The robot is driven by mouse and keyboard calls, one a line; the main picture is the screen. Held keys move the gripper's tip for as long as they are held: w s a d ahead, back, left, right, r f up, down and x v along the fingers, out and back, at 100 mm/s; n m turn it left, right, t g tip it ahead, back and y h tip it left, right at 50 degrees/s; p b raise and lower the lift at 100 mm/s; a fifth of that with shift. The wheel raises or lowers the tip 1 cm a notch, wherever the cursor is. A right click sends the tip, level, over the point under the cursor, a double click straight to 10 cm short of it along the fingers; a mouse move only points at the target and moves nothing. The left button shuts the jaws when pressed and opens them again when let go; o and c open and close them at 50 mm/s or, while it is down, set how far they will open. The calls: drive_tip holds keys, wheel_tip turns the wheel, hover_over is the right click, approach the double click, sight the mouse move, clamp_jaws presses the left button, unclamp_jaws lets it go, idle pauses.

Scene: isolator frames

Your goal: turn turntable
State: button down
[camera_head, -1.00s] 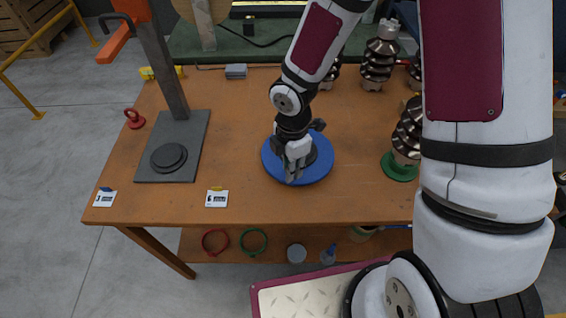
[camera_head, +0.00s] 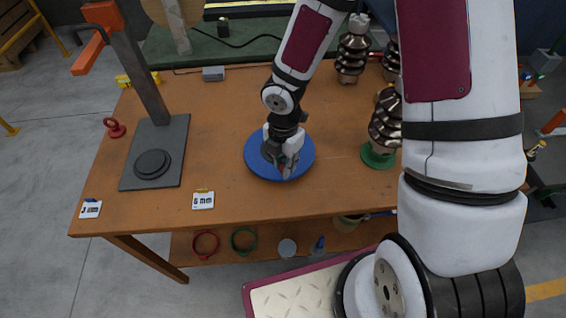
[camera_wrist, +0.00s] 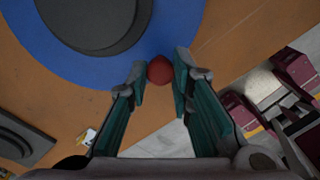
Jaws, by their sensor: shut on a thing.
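The turntable is a round blue disc (camera_head: 254,163) with a dark raised hub, lying flat on the wooden workbench. In the wrist view the disc (camera_wrist: 48,55) fills the upper left, with its dark hub (camera_wrist: 95,22) cut off by the top edge. A round red knob (camera_wrist: 160,69) shows at the disc's near edge. My gripper (camera_head: 287,168) is over the disc's near side, fingers pointing down. In the wrist view my gripper (camera_wrist: 162,76) has its fingertips on both sides of the red knob, shut on it. My wrist hides part of the hub in the head view.
A dark base plate with an upright post (camera_head: 147,95) stands left of the disc. A brown ribbed insulator on a green base (camera_head: 377,158) stands to the right. A "6 mm" card (camera_head: 203,201) lies at the front edge. The bench between disc and post is clear.

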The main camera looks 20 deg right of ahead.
drive_tip(key=c, duration=1.4)
unclamp_jaws()
wheel_tip(320, 180, up, 12)
drive_tip(key=shift+r, duration=0.1)
